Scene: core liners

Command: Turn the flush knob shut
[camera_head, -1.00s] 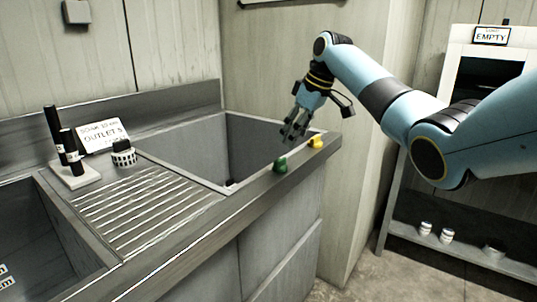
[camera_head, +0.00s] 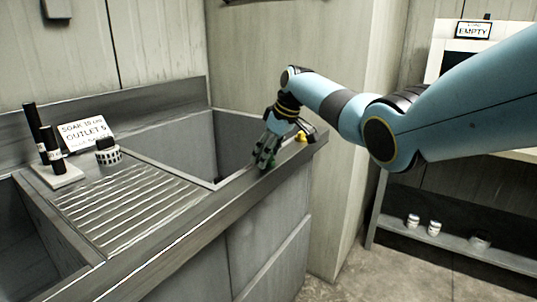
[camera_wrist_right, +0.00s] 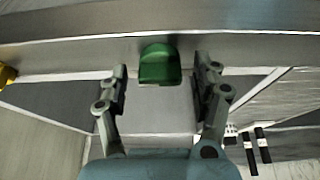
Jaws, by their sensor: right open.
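A green knob (camera_wrist_right: 158,65) sits on the sink's front rim; in the head view it is largely hidden behind my right gripper. A yellow knob (camera_head: 301,138) sits farther along the same rim and shows at the left edge of the wrist view (camera_wrist_right: 6,75). No label tells me which one is the flush knob. My right gripper (camera_head: 265,155) is down at the green knob, fingers open. In the wrist view its fingers (camera_wrist_right: 162,88) stand left and right of the green knob, with a gap on each side. My left gripper is not in view.
The right sink basin (camera_head: 185,146) lies behind the rim. A ribbed drainboard (camera_head: 130,200) holds a sign (camera_head: 85,132), a checkered round item (camera_head: 108,153) and black cylinders on a white block (camera_head: 58,175). A shelf (camera_head: 460,248) with small jars stands at right.

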